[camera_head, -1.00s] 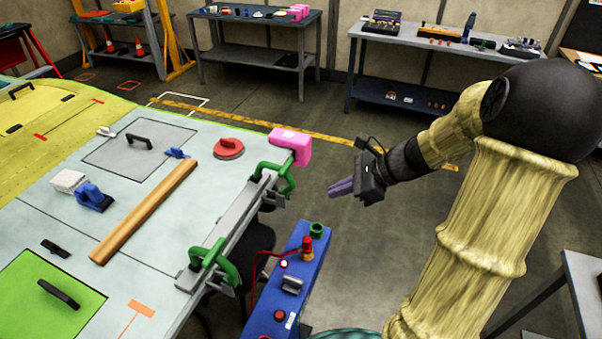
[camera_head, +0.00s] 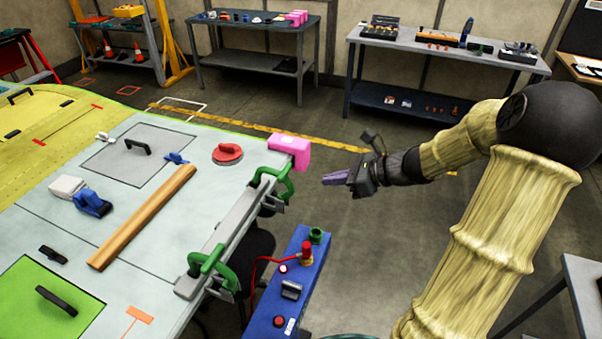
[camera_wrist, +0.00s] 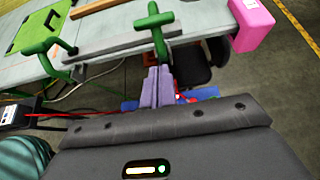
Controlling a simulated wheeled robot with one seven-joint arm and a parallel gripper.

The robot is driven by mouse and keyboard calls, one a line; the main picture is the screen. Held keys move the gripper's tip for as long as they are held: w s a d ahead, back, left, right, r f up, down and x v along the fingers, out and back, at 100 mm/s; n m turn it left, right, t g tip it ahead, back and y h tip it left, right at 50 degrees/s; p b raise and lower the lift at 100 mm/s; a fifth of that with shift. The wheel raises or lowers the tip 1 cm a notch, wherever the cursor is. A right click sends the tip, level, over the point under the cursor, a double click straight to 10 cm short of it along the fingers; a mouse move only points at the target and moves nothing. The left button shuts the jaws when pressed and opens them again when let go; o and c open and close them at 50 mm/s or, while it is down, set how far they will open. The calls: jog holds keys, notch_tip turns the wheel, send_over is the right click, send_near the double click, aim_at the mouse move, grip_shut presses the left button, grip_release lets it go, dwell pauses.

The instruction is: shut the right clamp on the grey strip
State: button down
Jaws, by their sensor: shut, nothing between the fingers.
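The grey strip (camera_head: 238,218) lies along the table's edge and also shows in the wrist view (camera_wrist: 118,47). The right clamp (camera_head: 272,181), green, stands at the strip's far end beside a pink block; in the wrist view its upright handle (camera_wrist: 155,28) rises just beyond my fingertips. I cannot tell whether its jaw presses on the strip. The left clamp (camera_head: 212,266), also green, sits at the strip's near end. My gripper (camera_head: 336,178) has purple fingers, shut and empty, pointing left toward the right clamp. In the head view they are apart from it, off the table's edge.
The pink block (camera_head: 290,147) sits on the table corner close to the right clamp. A blue box (camera_head: 285,295) with a red button and red cable stands below the edge. A wooden bar (camera_head: 143,217) and red disc (camera_head: 228,153) lie on the table. Floor right of it is clear.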

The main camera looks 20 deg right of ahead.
aim_at(287, 177)
jog(key=w+a, duration=0.1)
jog(key=a, duration=0.1)
jog(key=w+a+f+p, duration=0.1)
jog(key=w+a, duration=0.1)
jog(key=w+a+p, duration=0.1)
jog(key=a, duration=0.2)
jog(key=shift+w+f, duration=0.25)
jog(key=shift+w, duration=0.25)
jog(key=shift+w+r+p, duration=0.1)
jog(key=shift+w+p, duration=0.05)
jog(key=shift+p, duration=0.3)
